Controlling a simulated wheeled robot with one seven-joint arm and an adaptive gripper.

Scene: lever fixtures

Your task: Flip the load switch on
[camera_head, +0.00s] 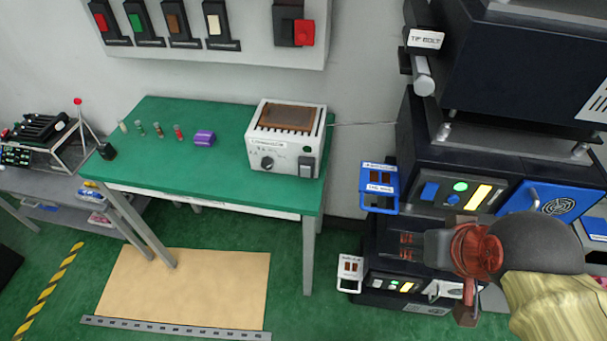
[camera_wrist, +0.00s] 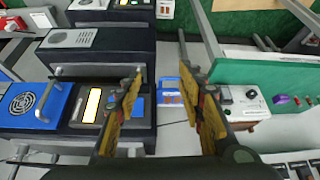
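No readable label marks a load switch, so I cannot tell which control it is. A small blue box (camera_head: 379,187) with dark red inserts hangs on the left side of the black machine stack. In the wrist view the blue box (camera_wrist: 170,92) shows beyond and between my fingers, apart from them. A white box (camera_head: 287,138) with a brown top, a knob and a dark grey rocker (camera_head: 306,166) stands on the green table; it also shows in the wrist view (camera_wrist: 242,101). My gripper (camera_wrist: 162,78) is open and empty, with its fingers apart. In the head view it is in front of the lower machine.
The black machine stack (camera_head: 412,141) with a blue fan door (camera_head: 548,203) fills the right. The green table (camera_head: 215,180) holds small vials and a purple block (camera_head: 205,138). A wall panel (camera_head: 262,52) carries several coloured switches.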

